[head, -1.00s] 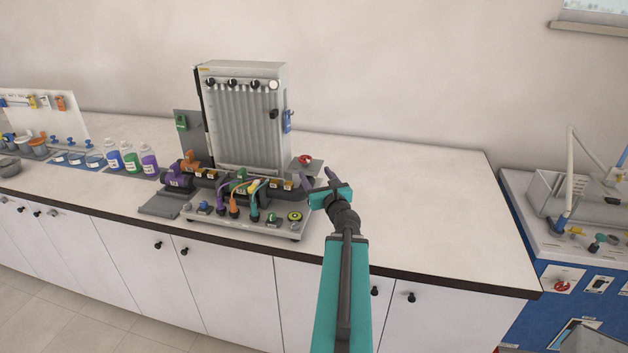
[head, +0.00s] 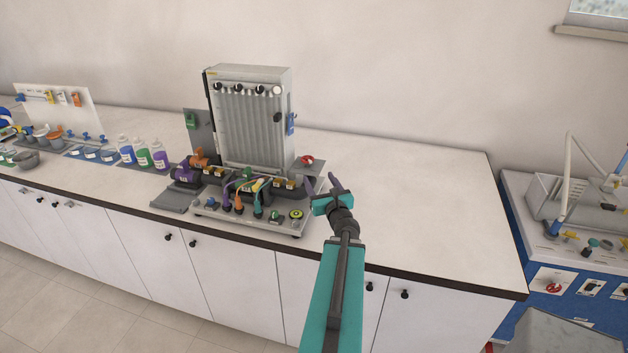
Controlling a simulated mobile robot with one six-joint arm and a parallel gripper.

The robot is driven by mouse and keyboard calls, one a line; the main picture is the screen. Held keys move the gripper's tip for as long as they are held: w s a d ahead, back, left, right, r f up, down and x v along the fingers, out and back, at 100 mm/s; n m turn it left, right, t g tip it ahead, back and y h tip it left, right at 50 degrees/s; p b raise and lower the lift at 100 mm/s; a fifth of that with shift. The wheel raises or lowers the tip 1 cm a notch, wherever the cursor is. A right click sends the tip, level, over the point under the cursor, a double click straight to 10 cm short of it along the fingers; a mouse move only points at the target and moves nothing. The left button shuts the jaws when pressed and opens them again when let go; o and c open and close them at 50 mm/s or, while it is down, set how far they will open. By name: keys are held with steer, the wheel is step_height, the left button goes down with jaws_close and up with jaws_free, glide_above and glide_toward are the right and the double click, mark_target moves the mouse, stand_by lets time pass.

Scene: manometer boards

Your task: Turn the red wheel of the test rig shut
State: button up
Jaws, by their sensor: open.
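The red wheel (head: 307,160) is small and sits at the right end of the test rig (head: 300,222), low beside the tall manometer board (head: 251,125). My gripper (head: 323,185) is open and empty in front of the wheel and slightly to its right in the head view. Its two dark fingers point up toward the wheel and the back wall. A gap shows between the fingertips and the wheel in the picture. I cannot tell the depth between them. The lower part of the wheel's mount is partly hidden behind the rig and gripper.
Coloured hoses and plugs crowd the rig's front. Several bottles (head: 143,155) and bowls stand to the left. The white counter (head: 420,190) is clear to the right. A blue cabinet (head: 565,290) with a sink stands beyond its right edge.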

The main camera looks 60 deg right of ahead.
steer(key=shift+s+a, duration=0.1)
steer(key=shift+s, duration=0.15)
steer(key=shift+w, duration=0.15)
stand_by(0.5)
